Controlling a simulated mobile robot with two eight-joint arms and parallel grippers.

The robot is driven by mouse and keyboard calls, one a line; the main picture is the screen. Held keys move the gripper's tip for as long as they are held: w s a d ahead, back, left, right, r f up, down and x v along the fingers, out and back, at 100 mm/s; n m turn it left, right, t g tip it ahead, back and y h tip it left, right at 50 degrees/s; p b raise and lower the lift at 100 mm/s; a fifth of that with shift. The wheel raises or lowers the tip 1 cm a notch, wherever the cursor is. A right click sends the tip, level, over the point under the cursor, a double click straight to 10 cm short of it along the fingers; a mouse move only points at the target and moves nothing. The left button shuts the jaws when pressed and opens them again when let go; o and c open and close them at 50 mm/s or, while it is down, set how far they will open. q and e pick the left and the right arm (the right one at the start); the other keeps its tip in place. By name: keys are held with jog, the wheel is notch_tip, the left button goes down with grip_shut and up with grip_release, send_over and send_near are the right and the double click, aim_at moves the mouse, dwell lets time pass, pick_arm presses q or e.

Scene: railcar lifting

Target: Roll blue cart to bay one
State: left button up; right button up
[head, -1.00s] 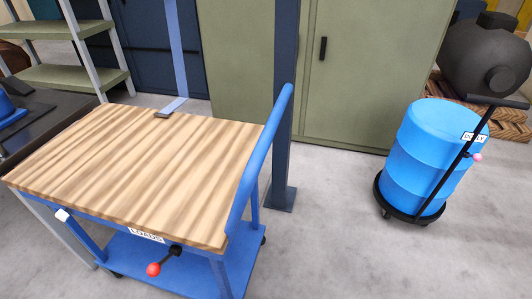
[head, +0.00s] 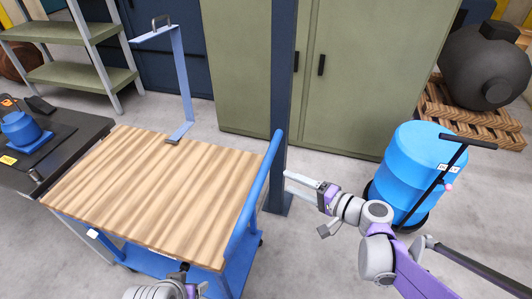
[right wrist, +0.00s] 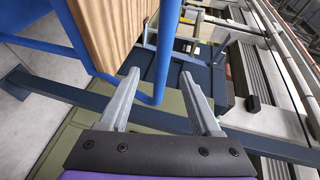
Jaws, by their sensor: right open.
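The blue cart has a striped wooden top (head: 150,195) and a blue push handle (head: 255,205) along its right side. My right gripper (head: 290,183) is open, just right of the handle, its fingers pointing at it. In the right wrist view, the handle (right wrist: 165,60) runs up from between the two spread fingers (right wrist: 160,95), with no visible grip on it. My left arm shows at the bottom edge of the head view, by the cart's front side; its gripper (head: 195,289) is cut off by the frame, and its fingers cannot be made out.
A dark blue post (head: 282,100) stands just behind the handle. A blue drum (head: 405,165) on a black dolly stands right. Green cabinets (head: 350,80) line the back. A dark bench (head: 50,150) is close left. Floor between handle and drum is mostly clear.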

aim_at(264, 170)
jog(key=x, duration=1)
jog(key=shift+w+a+r, duration=0.1)
jog(key=shift+w+a, duration=0.15)
jog(key=shift+a, duration=0.15)
grip_shut()
dwell(1.0)
